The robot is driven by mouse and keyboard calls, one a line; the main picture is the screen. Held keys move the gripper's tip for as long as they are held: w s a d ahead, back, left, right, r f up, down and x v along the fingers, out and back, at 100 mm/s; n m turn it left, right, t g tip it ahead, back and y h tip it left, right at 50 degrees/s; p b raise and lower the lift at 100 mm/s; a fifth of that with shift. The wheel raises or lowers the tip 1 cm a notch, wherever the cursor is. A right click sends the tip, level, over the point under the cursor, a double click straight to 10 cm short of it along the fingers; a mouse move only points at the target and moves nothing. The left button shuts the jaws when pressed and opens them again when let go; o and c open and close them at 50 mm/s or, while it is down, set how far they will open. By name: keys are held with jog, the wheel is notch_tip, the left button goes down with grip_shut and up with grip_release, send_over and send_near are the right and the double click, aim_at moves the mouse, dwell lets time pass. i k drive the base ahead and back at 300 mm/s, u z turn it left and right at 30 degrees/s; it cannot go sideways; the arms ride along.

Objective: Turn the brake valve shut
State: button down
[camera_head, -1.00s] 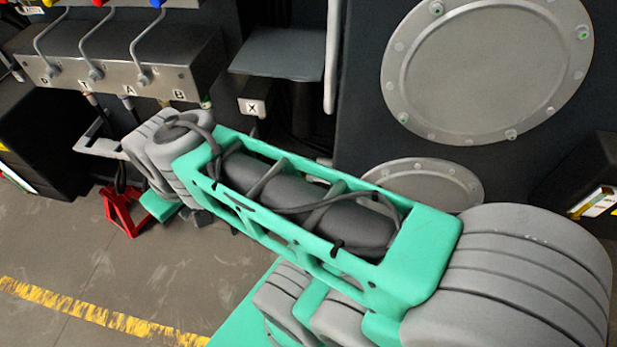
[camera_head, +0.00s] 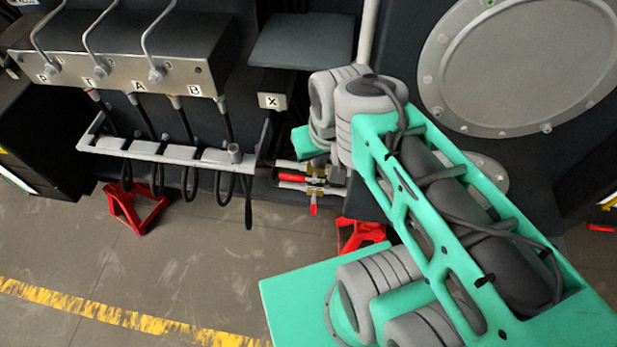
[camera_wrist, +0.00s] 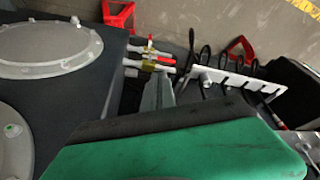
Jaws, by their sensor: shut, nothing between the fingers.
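Two small brass valves with red handles (camera_head: 317,178) sit on pipes low on the chassis, just below my wrist in the head view. One red handle lies along the pipe, and the other hangs down. No label shows which is the brake valve. They also show in the wrist view, upper middle, as brass bodies with red handles (camera_wrist: 150,58). My gripper (camera_wrist: 160,90) is shut and empty, its grey fingers pointing toward the valves and apparently short of them. In the head view my wrist and arm hide most of the gripper.
A grey hose rack (camera_head: 180,152) with black hoses stands left of the valves, below a lever block (camera_head: 120,60). Red stands (camera_head: 135,205) are on the floor. A round cover plate (camera_head: 525,65) is at right. Open floor lies in front.

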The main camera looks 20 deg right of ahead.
aim_at(284, 176)
jog(key=z, duration=0.55)
jog(key=k, duration=1.3)
jog(key=u, duration=0.3)
jog(key=i, duration=0.75)
jog(key=u, duration=1)
jog(key=i, duration=0.3)
jog(key=u, duration=0.1)
